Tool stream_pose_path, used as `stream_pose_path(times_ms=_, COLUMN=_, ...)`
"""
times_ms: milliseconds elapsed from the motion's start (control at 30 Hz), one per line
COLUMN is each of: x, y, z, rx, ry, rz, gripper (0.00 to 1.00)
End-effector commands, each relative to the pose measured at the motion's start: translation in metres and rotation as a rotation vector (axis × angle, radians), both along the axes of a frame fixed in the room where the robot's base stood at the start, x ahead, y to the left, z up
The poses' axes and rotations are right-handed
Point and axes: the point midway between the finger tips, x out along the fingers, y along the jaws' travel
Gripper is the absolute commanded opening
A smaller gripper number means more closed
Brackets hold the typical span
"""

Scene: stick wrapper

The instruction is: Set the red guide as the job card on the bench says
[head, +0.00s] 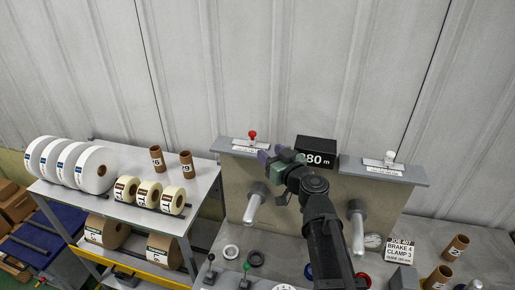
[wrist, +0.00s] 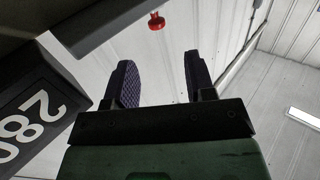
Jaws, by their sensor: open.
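The red guide (head: 252,135) is a small red knob standing on a pale scale plate (head: 250,144) at the left end of the machine's top ledge. The scale's marks are too small to read. My gripper (head: 270,153) is open and empty, just right of the red guide and apart from it. In the wrist view the red guide (wrist: 156,21) shows beyond the fingertips (wrist: 158,62), at the top of the picture. The job card (head: 400,249) stands on the bench at right. It reads JOB 407, BRAKE 4, CLAMP 3; its bottom guide line is too small to read surely.
A black counter box (head: 318,148) stands close right of my gripper, its "280" also in the wrist view (wrist: 25,125). A white knob (head: 389,157) sits on the right scale. Two grey handles (head: 254,206) (head: 357,230) jut from the front. A shelf (head: 205,171) with rolls stands left.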

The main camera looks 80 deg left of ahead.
Motion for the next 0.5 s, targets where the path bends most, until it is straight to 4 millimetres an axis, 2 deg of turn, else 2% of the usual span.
stream_pose_path(times_ms=33, x=-0.004, y=0.01, z=-0.002, rx=0.02, ry=-0.019, rz=-0.008, gripper=0.5)
stream_pose_path(times_ms=267, x=-0.007, y=0.016, z=0.003, rx=0.034, ry=-0.035, rz=-0.014, gripper=0.5)
stream_pose_path(times_ms=367, x=-0.011, y=0.029, z=0.003, rx=0.034, ry=-0.035, rz=-0.014, gripper=0.5)
stream_pose_path(times_ms=500, x=-0.019, y=0.059, z=0.003, rx=0.033, ry=-0.036, rz=-0.013, gripper=0.5)
